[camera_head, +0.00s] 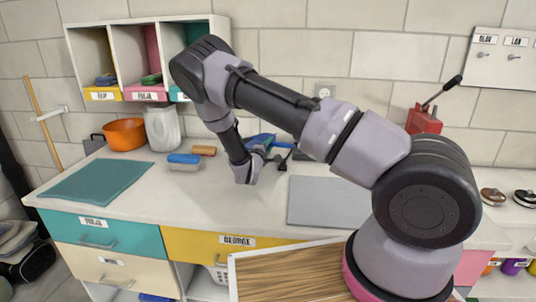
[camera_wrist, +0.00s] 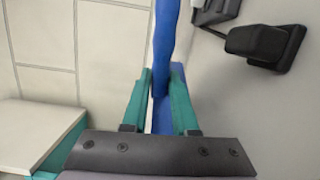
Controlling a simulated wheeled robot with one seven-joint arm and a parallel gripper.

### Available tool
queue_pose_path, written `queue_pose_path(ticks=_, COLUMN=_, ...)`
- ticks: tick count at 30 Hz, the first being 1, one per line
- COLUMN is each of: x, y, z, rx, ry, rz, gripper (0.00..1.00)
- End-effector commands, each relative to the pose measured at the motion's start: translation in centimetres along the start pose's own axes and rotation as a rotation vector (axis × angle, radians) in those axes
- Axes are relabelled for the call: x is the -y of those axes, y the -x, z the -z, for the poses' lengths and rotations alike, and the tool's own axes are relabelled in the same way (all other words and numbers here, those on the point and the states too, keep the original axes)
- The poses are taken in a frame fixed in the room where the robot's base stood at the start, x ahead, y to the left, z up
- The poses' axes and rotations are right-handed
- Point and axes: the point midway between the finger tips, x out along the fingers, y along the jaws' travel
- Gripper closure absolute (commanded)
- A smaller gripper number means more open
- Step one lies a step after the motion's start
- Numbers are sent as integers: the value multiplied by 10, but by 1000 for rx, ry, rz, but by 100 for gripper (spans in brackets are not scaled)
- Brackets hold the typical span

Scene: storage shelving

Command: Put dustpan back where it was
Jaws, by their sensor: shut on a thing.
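The blue dustpan (camera_head: 262,140) is at the back of the counter, partly hidden behind my arm. In the wrist view its long blue handle (camera_wrist: 164,45) runs between the two teal fingers. My gripper (camera_wrist: 160,90) is shut on that handle. In the head view my gripper (camera_head: 274,160) is low over the back of the white counter (camera_head: 240,200), near the wall. I cannot tell whether the dustpan touches the counter.
A blue-and-grey brush (camera_head: 184,161) and an orange-brown block (camera_head: 203,150) lie left of my gripper. An orange pot (camera_head: 124,134) and white container (camera_head: 162,128) stand further left. A grey board (camera_head: 325,201) lies to the right. Wall cubbies (camera_head: 148,62) hang above. The front middle counter is clear.

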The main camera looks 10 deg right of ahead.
Motion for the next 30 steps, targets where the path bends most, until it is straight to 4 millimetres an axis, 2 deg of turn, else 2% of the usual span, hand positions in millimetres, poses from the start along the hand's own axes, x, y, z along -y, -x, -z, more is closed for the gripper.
queue_pose_path(ticks=9, x=36, y=-1, z=3, rx=0, ry=0, rz=-1, gripper=100)
queue_pose_path(ticks=23, x=43, y=-1, z=3, rx=1, ry=0, rz=-1, gripper=100)
queue_pose_path(ticks=24, x=44, y=0, z=3, rx=1, ry=0, rz=0, gripper=69)
queue_pose_path(ticks=26, x=44, y=0, z=3, rx=1, ry=0, rz=0, gripper=46)
queue_pose_path(ticks=27, x=44, y=0, z=3, rx=1, ry=0, rz=0, gripper=43)
queue_pose_path(ticks=30, x=43, y=0, z=3, rx=1, ry=0, rz=0, gripper=43)
